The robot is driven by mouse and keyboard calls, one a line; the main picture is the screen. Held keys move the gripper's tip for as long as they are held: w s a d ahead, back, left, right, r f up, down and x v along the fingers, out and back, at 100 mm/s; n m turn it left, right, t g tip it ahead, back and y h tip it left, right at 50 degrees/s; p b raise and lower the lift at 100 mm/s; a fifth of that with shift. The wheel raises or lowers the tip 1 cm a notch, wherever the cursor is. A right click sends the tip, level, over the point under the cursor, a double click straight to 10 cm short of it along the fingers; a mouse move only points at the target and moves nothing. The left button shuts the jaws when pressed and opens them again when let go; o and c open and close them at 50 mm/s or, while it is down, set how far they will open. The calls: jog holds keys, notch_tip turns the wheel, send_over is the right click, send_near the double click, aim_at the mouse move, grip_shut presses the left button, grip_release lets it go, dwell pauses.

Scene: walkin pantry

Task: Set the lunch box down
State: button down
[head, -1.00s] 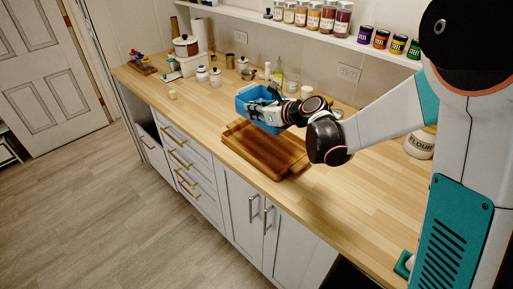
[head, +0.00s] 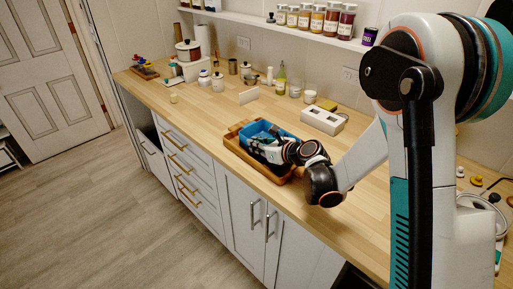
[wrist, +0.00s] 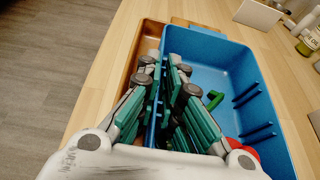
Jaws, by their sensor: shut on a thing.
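The lunch box is a blue open-topped box (head: 262,129) at the wooden board (head: 233,139) on the counter. In the wrist view the lunch box (wrist: 222,65) fills the middle and right. My gripper (head: 262,144) is shut on the near-side wall of the box, with its teal-padded fingers (wrist: 165,80) on either side of that wall. The box looks level and very low over the board or touching it; I cannot tell which. A small green thing (wrist: 215,100) and a red thing (wrist: 250,152) show inside it, partly hidden by my gripper.
A white block with openings (head: 321,121) stands to the right of the box. Behind are a green bottle (head: 281,79), a small white card (head: 249,96) and jars. The counter (head: 190,108) left of the board is mostly clear; its front edge is close.

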jog(key=shift+r, duration=0.1)
jog(key=c, duration=1.8)
grip_release()
jog(key=shift+o, duration=0.2)
jog(key=shift+r, duration=0.1)
jog(key=p+v, duration=0.2)
jog(key=v, duration=1)
jog(key=shift+p, duration=0.4)
